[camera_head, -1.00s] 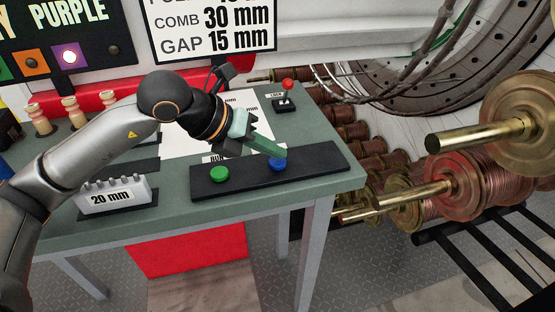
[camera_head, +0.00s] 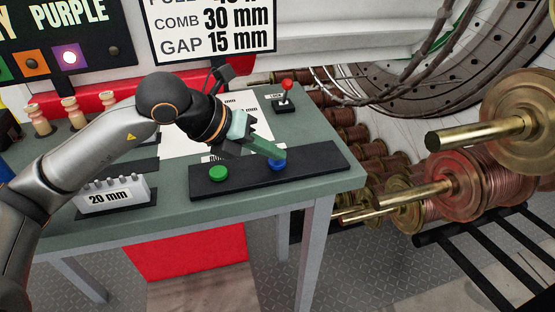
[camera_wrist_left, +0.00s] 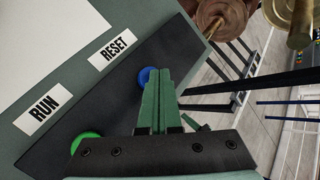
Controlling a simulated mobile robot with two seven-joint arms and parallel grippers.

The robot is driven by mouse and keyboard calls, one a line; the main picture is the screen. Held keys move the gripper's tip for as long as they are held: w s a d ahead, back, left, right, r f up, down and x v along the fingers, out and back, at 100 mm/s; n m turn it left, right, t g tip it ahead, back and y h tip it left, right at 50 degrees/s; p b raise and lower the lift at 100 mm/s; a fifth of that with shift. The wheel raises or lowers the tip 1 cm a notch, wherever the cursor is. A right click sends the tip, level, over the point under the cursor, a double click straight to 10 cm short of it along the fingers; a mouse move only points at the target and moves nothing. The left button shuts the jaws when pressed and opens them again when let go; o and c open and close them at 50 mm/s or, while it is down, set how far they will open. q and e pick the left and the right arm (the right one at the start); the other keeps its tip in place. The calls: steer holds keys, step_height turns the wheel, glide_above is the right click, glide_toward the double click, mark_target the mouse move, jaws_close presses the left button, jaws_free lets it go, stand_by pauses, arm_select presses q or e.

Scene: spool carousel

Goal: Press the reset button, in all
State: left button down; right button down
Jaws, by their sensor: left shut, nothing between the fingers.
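The blue reset button (camera_head: 278,165) sits at the right part of a dark panel on the green table's front edge. In the left wrist view the blue button (camera_wrist_left: 146,78) shows beside the RESET label (camera_wrist_left: 113,48). My left gripper (camera_head: 282,154) is shut and empty, with its green fingertips right at the blue button and covering part of it. In the left wrist view the fingertips (camera_wrist_left: 160,74) overlap the button's right side. I cannot tell whether they press it. My right gripper is out of view.
A green button (camera_head: 218,173) is left of the blue one, near the RUN label (camera_wrist_left: 42,109). A red-knobbed lever (camera_head: 287,86) stands at the table's back right. A 20 mm comb block (camera_head: 112,196) is at left. Copper spools (camera_head: 470,185) fill the right side.

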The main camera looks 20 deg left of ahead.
mark_target(271, 163)
arm_select(q)
steer(key=shift+s+d+f, duration=0.15)
steer(key=shift+d+f, duration=0.1)
steer(key=shift+f, duration=0.4)
steer(key=shift+r, duration=0.1)
steer(key=shift+w+a+r+p, duration=0.15)
steer(key=shift+w+r+p, duration=0.1)
steer(key=shift+r, duration=0.15)
steer(key=shift+w+a+r+p, duration=0.1)
steer(key=shift+r+p, duration=0.1)
steer(key=shift+r, duration=0.2)
steer(key=shift+a+r+p, duration=0.1)
steer(key=shift+r+p, duration=1.75)
steer(key=shift+r, duration=0.8)
steer(key=shift+s+f, duration=0.1)
